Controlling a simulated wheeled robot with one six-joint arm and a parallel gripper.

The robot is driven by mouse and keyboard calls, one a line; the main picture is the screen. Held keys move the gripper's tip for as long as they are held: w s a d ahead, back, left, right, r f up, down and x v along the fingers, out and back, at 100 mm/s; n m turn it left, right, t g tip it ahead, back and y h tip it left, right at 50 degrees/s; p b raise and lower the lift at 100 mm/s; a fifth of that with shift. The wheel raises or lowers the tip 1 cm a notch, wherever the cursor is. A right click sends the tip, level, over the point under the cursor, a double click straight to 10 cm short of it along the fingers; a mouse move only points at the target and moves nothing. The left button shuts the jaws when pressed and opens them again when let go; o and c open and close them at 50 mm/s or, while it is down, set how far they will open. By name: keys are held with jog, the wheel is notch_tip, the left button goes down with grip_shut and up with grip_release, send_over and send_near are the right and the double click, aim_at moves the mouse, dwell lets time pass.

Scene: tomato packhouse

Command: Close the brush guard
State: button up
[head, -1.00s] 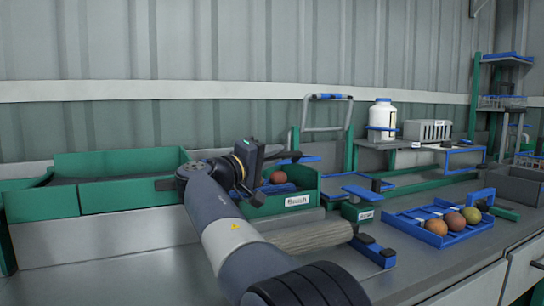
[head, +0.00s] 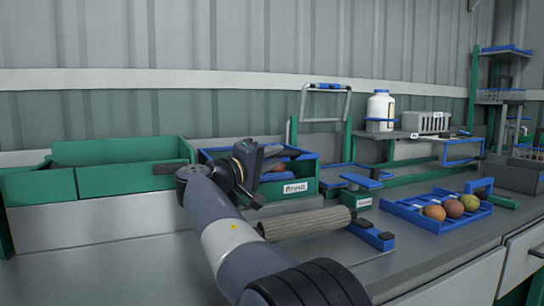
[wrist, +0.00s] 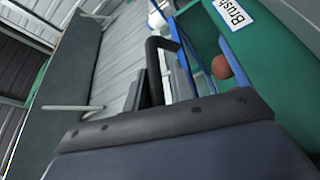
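A green box (head: 300,185) bears a white Brush label and has fruit inside; the wrist view shows its side and label (wrist: 232,13) at the upper right. A grey hoop (head: 347,106) with a blue grip stands upright behind it. I cannot tell whether this hoop is the brush guard. A ribbed brown roller (head: 305,223) lies in front of the box. My gripper (head: 252,186) appears in front of the box's left part and hides some of it. Its fingers are too unclear to tell their opening. I see nothing held.
A long green bin (head: 118,183) stands on the left. A blue tray (head: 410,214) with several fruits lies on the right of the bench. A white bottle (head: 380,108) and a grey crate (head: 426,122) stand on a shelf behind. The bench front is clear.

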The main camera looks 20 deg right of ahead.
jog(key=o, duration=0.3)
jog(key=shift+a, duration=0.35)
jog(key=p+v, duration=0.2)
jog(key=v, duration=0.8)
jog(key=shift+s, duration=0.1)
jog(key=x, duration=0.3)
jog(key=b+x, duration=0.1)
jog(key=x, duration=0.7)
jog(key=shift+r, duration=0.55)
